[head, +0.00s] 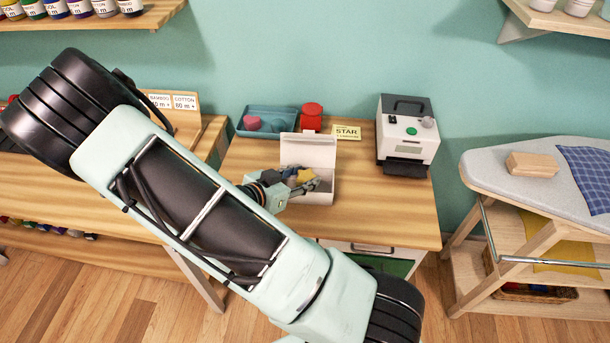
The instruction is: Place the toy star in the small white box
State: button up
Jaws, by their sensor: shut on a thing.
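The toy star (305,175) is yellow and small. It shows at my gripper (305,183), over the opening of the small white box (309,150). The box stands on the wooden table with its lid raised at the back. My gripper reaches in from the left and is shut on the star. The fingers and my wrist cover much of the box's inside, and I cannot tell whether the star touches the box floor.
Behind the box are a blue tray (265,135), a red jar (312,116) and a yellow STAR card (346,132). A white machine (407,130) stands at the right. The table's front right (390,215) is clear. An ironing board (500,168) is further right.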

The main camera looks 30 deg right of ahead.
jog(key=shift+f+b, duration=0.35)
jog(key=shift+f, duration=0.25)
jog(key=o, duration=0.9)
jog(key=shift+c, duration=0.2)
jog(key=shift+r, duration=0.1)
jog(key=shift+r+p, duration=0.3)
jog(key=shift+r, duration=0.05)
jog(key=v, duration=1.2)
jog(key=shift+p, duration=0.45)
jog(key=shift+a+r, duration=0.1)
jog(key=shift+r, duration=0.05)
